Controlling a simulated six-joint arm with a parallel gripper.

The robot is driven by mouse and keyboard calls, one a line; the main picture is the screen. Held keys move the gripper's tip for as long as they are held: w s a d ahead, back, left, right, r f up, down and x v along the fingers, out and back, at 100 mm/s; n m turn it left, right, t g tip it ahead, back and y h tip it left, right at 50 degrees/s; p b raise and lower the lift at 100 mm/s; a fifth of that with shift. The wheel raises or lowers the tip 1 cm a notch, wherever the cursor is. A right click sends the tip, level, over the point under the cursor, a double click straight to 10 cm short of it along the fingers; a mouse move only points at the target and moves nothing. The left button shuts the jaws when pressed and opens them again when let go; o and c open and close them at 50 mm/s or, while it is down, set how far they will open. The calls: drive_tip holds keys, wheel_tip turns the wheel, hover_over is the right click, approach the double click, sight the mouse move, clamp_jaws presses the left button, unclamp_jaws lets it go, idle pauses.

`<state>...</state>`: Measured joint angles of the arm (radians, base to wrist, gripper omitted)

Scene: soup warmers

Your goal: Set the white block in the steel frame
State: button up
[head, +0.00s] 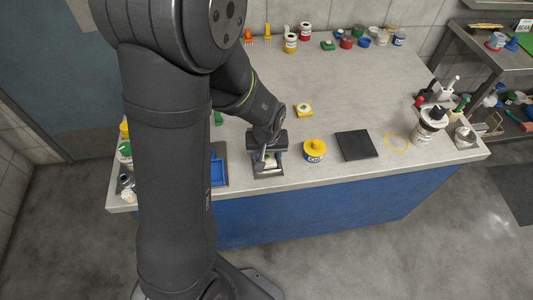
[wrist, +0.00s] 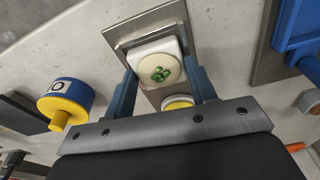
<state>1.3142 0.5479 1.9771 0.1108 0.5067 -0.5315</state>
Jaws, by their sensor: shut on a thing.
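My gripper (head: 268,150) is over the front part of the counter. In the wrist view my gripper (wrist: 160,78) has its two blue-grey fingers on either side of the white block (wrist: 150,52), shut on it. The block has a rounded pale top with a green leaf-like mark. The steel frame (wrist: 116,34) shows around and behind the block, its far edge and corners visible. In the head view the steel frame (head: 268,174) lies right under my gripper near the counter's front edge. Whether the block touches the frame's floor I cannot tell.
A yellow and blue pot (head: 314,150) stands just right of the frame, with a dark square plate (head: 357,145) beyond it. A blue tray (head: 219,170) is close on the left.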

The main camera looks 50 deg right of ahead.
drive_tip(key=shift+f, duration=0.15)
drive_tip(key=o, duration=1.1)
wheel_tip(320, 180, up, 12)
drive_tip(key=s+a, duration=0.1)
